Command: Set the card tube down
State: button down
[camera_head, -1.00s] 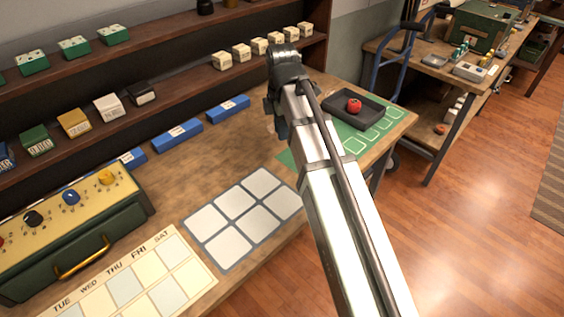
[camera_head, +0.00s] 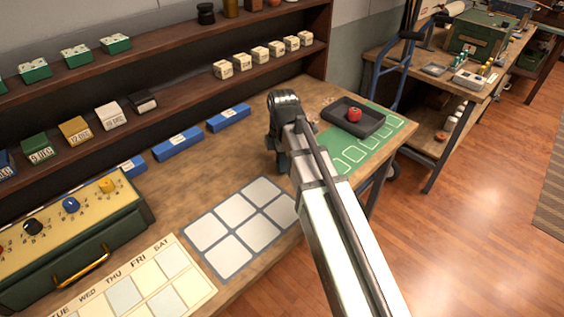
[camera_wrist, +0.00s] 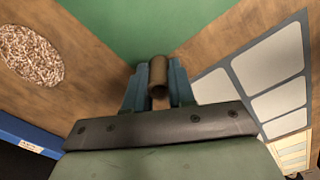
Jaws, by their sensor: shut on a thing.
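The card tube (camera_wrist: 157,72) is a short brown hollow cylinder. In the wrist view it sits between the two fingers of my gripper (camera_wrist: 158,90), with its open end facing the camera. My gripper is shut on it. Below the tube the green mat (camera_wrist: 150,25) and brown bench top show; I cannot tell whether the tube touches the surface. In the head view my arm's end is over the bench, left of the green mat (camera_head: 345,165), and the tube is hidden behind it.
A dark tray (camera_head: 375,130) with a red tomato-like thing (camera_head: 354,114) stands on the mat. A grid of pale panels (camera_head: 240,225) lies in front. Blue boxes (camera_head: 178,144) line the back below shelves. A round patch of shavings (camera_wrist: 30,55) shows in the wrist view.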

jog(key=shift+f, duration=0.35)
jog(key=shift+f, duration=0.1)
jog(key=c, duration=1)
grip_release()
jog(key=shift+o, duration=0.2)
notch_tip(320, 180, up, 12)
jog(key=shift+d, duration=0.1)
